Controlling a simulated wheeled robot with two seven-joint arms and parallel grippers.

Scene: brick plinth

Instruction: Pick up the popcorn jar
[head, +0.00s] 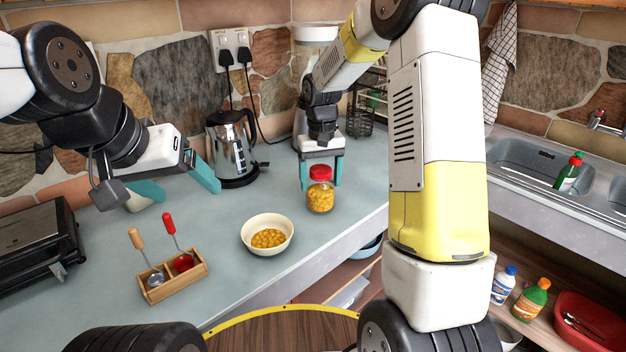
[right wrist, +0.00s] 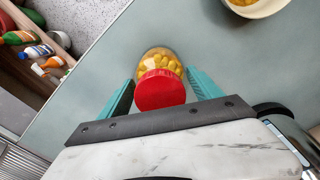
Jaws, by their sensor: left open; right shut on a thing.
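The popcorn jar (head: 320,196) is clear with yellow kernels inside and a red lid. It is upright at the counter's right part, near the front edge; I cannot tell if it touches the counter. My right gripper (head: 320,186) has its teal fingers on either side of the jar and is shut on it. In the right wrist view the red lid (right wrist: 160,90) lies between the fingers (right wrist: 161,78), with kernels showing beyond it. My left gripper (head: 182,186) is open and empty above the counter at left, in front of the kettle.
A cream bowl of yellow kernels (head: 248,232) stands left of the jar. A wooden holder (head: 178,284) with two scoops is further left. A metal kettle (head: 232,148) stands at the back. A black appliance (head: 38,245) is at far left. The sink (head: 530,165) is at right.

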